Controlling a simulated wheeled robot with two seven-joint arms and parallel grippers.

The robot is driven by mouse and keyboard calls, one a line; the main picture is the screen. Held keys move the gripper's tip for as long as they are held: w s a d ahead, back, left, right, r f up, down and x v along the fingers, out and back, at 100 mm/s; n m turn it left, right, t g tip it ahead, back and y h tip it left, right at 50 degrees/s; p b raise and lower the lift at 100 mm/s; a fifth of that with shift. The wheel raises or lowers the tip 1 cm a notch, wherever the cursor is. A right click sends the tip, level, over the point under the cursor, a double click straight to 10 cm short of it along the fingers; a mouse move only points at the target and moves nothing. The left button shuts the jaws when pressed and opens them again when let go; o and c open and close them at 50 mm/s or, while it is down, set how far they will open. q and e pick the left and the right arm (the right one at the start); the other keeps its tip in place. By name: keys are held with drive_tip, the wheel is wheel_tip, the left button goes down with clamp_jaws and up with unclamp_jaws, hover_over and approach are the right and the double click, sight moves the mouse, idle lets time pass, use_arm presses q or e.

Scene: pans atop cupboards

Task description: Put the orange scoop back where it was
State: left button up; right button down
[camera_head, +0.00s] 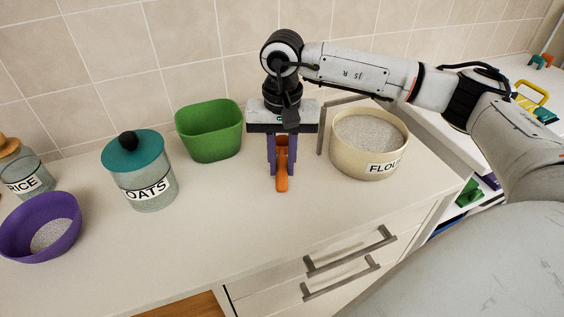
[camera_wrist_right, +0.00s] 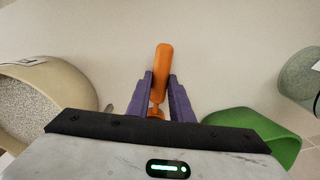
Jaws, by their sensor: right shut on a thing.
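The orange scoop (camera_head: 282,182) is between the purple fingers of my right gripper (camera_head: 281,170), which is shut on it. In the head view its handle points toward the front of the counter. In the right wrist view the scoop (camera_wrist_right: 162,62) sticks out past the fingertips of my right gripper (camera_wrist_right: 160,85). The gripper hides part of the scoop, and I cannot tell whether the scoop touches the counter. It is between the green bowl (camera_head: 210,132) and the flour container (camera_head: 352,172). My left gripper is not in view.
The oats jar (camera_head: 146,190) with a teal lid stands left of the green bowl. A purple bowl (camera_head: 34,246) of grain and the rice jar (camera_head: 28,180) are at the far left. The counter (camera_head: 230,230) in front of the scoop is clear. Drawer handles (camera_head: 350,252) stick out below.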

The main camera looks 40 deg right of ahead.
sight(282, 166)
drive_tip(key=shift+f, duration=0.35)
drive_tip(key=shift+f, duration=0.1)
drive_tip(key=shift+f+b, duration=0.15)
drive_tip(key=shift+b, duration=0.15)
drive_tip(key=c, duration=1.6)
unclamp_jaws()
wheel_tip(282, 166, up, 13)
drive_tip(key=shift+f+b, duration=0.2)
drive_tip(key=shift+b, duration=0.1)
